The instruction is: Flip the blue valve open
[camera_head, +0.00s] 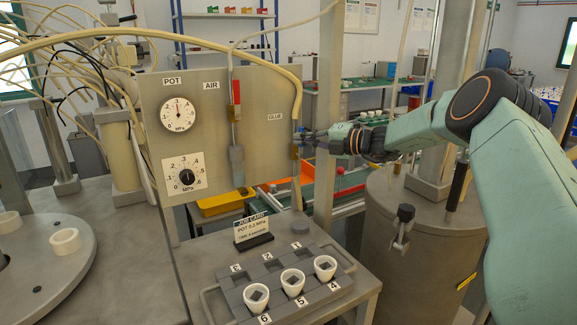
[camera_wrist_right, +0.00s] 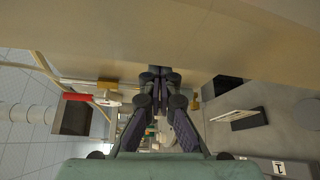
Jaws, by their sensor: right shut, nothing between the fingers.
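A gauge panel (camera_head: 228,160) carries a line beside the GLUE label, with a brass fitting (camera_head: 294,152) on it. A small blue part, apparently the blue valve's handle (camera_head: 299,131), shows at this fitting, partly hidden by my gripper. My right gripper (camera_head: 304,138) reaches in from the right, its fingertips close to the fitting; I cannot tell if they touch it. In the wrist view the right gripper's fingers (camera_wrist_right: 161,78) are together and empty, tips toward the panel. The blue handle cannot be made out there. My left gripper is not in view.
A red handle (camera_head: 236,93) stands upright on the AIR line; it also shows in the wrist view (camera_wrist_right: 76,97). Below are a job card (camera_head: 251,232) and a grey tray (camera_head: 222,303) with white cups. A tan hose (camera_head: 215,37) arches over the panel. A metal tank (camera_head: 400,235) stands right.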

